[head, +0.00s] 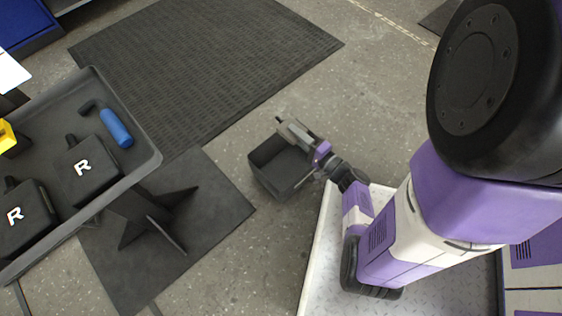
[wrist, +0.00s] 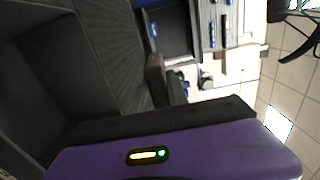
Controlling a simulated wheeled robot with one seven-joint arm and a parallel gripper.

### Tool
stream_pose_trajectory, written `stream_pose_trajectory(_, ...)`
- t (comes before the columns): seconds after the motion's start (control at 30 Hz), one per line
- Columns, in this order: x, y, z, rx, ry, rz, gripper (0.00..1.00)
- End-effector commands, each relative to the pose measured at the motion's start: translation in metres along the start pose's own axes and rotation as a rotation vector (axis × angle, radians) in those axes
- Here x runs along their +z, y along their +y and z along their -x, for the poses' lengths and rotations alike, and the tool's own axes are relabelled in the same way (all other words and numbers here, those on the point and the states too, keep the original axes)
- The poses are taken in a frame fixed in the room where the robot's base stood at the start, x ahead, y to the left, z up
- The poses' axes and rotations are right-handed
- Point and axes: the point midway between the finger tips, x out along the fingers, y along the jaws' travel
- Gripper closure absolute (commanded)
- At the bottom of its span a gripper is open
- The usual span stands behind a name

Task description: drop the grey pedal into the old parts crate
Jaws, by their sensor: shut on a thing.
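My gripper (head: 292,129) reaches down over the far side of a dark open crate (head: 266,180) on the floor. The crate also shows in the wrist view (wrist: 40,75). The jaws are shut on a grey piece (head: 300,132), which I take for the grey pedal. The jaws hide much of it, and I cannot clearly tell it from the fingers. In the wrist view, the purple gripper body fills the bottom. The visible part of the crate's inside looks empty.
A grey tray stand (head: 148,172) at the left holds two black blocks marked R (head: 93,170), a blue-handled tool (head: 116,128) and a yellow item (head: 8,137). A ribbed dark mat (head: 205,60) lies beyond the crate.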

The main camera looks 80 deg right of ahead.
Motion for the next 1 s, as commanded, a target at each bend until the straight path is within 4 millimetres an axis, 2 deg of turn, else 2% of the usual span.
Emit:
stream_pose_trajectory(0.03,-0.005,0.01,0.002,-0.002,0.008,0.0,1.0)
stream_pose_trajectory(0.37,-0.01,0.024,0.006,-0.003,0.018,-0.003,1.0)
stream_pose_trajectory(0.8,-0.01,0.07,0.005,-0.003,0.018,-0.002,1.0)
stream_pose_trajectory(1.0,-0.01,0.074,0.005,-0.004,0.018,-0.002,1.0)
